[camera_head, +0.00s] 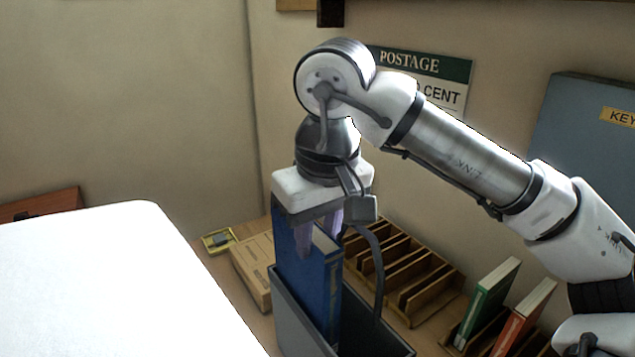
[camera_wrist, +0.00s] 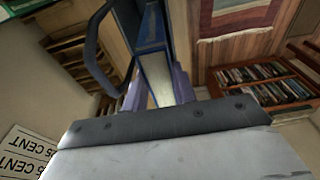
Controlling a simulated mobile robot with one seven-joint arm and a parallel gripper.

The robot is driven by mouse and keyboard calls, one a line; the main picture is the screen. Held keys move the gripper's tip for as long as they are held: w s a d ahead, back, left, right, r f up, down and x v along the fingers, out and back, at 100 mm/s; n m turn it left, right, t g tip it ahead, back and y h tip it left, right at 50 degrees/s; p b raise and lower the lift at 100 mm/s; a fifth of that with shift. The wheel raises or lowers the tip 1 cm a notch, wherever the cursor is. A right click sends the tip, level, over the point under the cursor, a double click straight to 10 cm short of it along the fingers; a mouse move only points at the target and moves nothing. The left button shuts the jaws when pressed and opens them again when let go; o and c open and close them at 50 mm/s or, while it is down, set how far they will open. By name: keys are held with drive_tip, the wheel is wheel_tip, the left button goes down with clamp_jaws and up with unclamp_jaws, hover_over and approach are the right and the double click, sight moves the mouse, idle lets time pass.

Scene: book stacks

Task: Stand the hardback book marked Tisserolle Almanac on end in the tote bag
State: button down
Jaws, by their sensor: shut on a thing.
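A blue hardback book (camera_head: 322,285) stands upright in the head view, its lower part down inside the grey tote bag (camera_head: 300,326). I cannot read the book's title. My gripper (camera_head: 320,236) points down and is shut on the book's upper end. In the wrist view the book (camera_wrist: 155,72) sits between the two purple fingers. The bag's dark handle loop (camera_head: 377,262) rises to the right of the book; it also shows in the wrist view (camera_wrist: 92,48). The book's lower end and the bag's floor are hidden.
A wooden slotted rack (camera_head: 415,290) stands right of the bag. A green book (camera_head: 487,300) and a red book (camera_head: 522,320) stand farther right. A cardboard box (camera_head: 252,265) and a small yellow tray (camera_head: 218,241) lie left of the bag. A white surface (camera_head: 110,285) fills the lower left.

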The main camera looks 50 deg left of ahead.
sight(317, 292)
drive_tip(key=shift+f+b, duration=0.55)
drive_tip(key=shift+f, duration=0.5)
drive_tip(key=shift+f+b, duration=1.1)
drive_tip(key=shift+f, duration=0.4)
drive_tip(key=shift+f+b, duration=1.1)
drive_tip(key=shift+f, duration=0.5)
drive_tip(key=shift+f+b, duration=1.1)
drive_tip(key=shift+f, duration=0.2)
